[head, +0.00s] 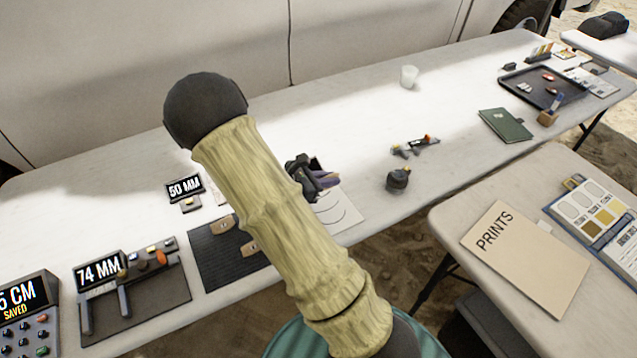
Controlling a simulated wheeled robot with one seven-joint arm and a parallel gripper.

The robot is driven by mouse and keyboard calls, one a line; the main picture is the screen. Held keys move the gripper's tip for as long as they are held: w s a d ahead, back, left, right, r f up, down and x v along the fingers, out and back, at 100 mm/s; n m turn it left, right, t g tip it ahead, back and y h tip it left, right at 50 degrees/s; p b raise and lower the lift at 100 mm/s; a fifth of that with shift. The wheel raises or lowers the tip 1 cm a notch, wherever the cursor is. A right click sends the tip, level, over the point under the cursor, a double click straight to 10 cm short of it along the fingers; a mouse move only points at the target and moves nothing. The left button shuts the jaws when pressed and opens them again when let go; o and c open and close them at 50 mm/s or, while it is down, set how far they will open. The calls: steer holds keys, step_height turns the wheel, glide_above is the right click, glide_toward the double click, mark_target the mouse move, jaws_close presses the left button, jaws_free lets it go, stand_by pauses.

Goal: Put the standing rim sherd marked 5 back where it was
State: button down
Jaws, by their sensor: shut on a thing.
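My gripper (313,179) shows as a small dark shape just right of my tan-sleeved arm, over the edge of a white sheet with curved lines (338,213). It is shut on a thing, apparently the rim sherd. The sherd is mostly hidden at this angle, and no number 5 can be read. I cannot tell whether it touches the sheet. A black ribbed mat (205,262) lies left of my arm, with small tan pieces (249,248) at its right side. My arm covers part of the mat and the sheet.
A 50 MM display (185,188) and a 74 MM display (99,270) stand at left, near a board of small pieces (160,285). A dark round pot (398,180), a small tool (415,146) and a white cup (409,76) stand right of the gripper. The table's middle back is clear.

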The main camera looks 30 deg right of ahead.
steer(key=shift+w, duration=0.1)
steer(key=w+a+f+n+t+y, duration=0.1)
steer(key=w+a+n+t+y, duration=0.1)
steer(key=a+n+t+y, duration=0.1)
steer(key=w+a+f+n+t+y, duration=0.2)
steer(key=w+a+n+t+y, duration=0.1)
steer(key=a+n+t, duration=0.2)
steer(key=w+a+f+n+t+y, duration=0.2)
steer(key=w+a+n+t+y, duration=0.1)
steer(key=a+n, duration=0.3)
steer(key=shift+w+t, duration=0.1)
steer(key=shift+t, duration=0.6)
